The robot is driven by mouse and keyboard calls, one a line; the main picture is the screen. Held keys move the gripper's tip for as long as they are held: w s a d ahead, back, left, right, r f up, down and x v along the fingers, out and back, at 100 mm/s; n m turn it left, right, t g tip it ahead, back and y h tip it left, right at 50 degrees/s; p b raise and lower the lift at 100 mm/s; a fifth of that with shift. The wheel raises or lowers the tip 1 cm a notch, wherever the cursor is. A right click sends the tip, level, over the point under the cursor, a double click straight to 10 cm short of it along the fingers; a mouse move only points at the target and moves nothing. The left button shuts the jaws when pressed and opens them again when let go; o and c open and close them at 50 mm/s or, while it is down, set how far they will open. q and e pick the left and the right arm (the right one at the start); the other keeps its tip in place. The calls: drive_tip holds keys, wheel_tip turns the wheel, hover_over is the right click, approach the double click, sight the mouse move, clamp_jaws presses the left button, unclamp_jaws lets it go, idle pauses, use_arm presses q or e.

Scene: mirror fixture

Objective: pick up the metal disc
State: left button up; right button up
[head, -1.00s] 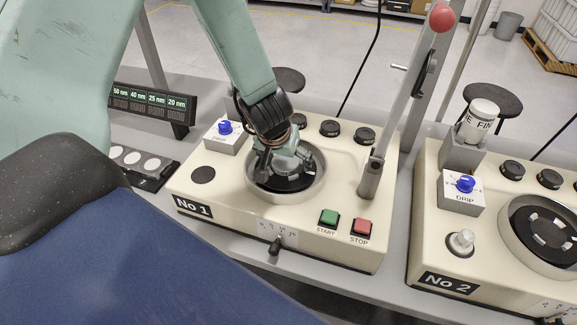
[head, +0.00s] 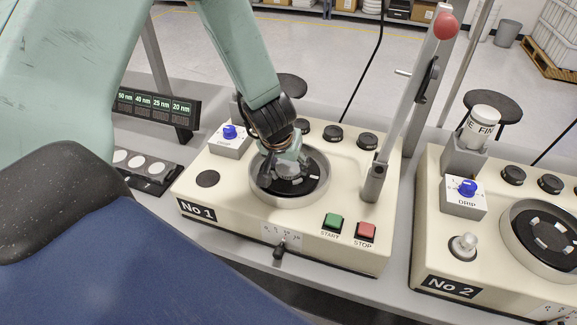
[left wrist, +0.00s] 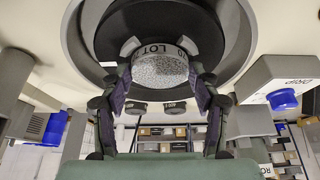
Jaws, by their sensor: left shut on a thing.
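My left gripper (head: 278,168) hangs over the round metal bowl (head: 318,188) of the cream machine No 1. In the left wrist view its two fingers (left wrist: 160,78) are shut on the metal disc (left wrist: 160,70). The disc has a grey speckled face and a pale rim band with the letters "LOT". Behind the disc is the bowl's black plate (left wrist: 118,30). I cannot tell whether the disc touches this plate. In the head view the disc is hidden or too small to make out. My right gripper is not in view.
A grey lever arm with a red knob (head: 446,26) stands right of the bowl. A DRIP box (head: 230,144) is behind left. Green (head: 333,222) and red (head: 366,231) buttons are in front. Machine No 2 (head: 425,225) stands right. A dark tray of pale discs (head: 138,166) lies left.

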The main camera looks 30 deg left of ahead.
sight(288, 168)
use_arm(q)
drive_tip(key=shift+w+r, duration=0.1)
drive_tip(key=shift+r+p, duration=0.25)
drive_tip(key=shift+p, duration=0.1)
wheel_tip(288, 168, up, 17)
drive_tip(key=p, duration=1.1)
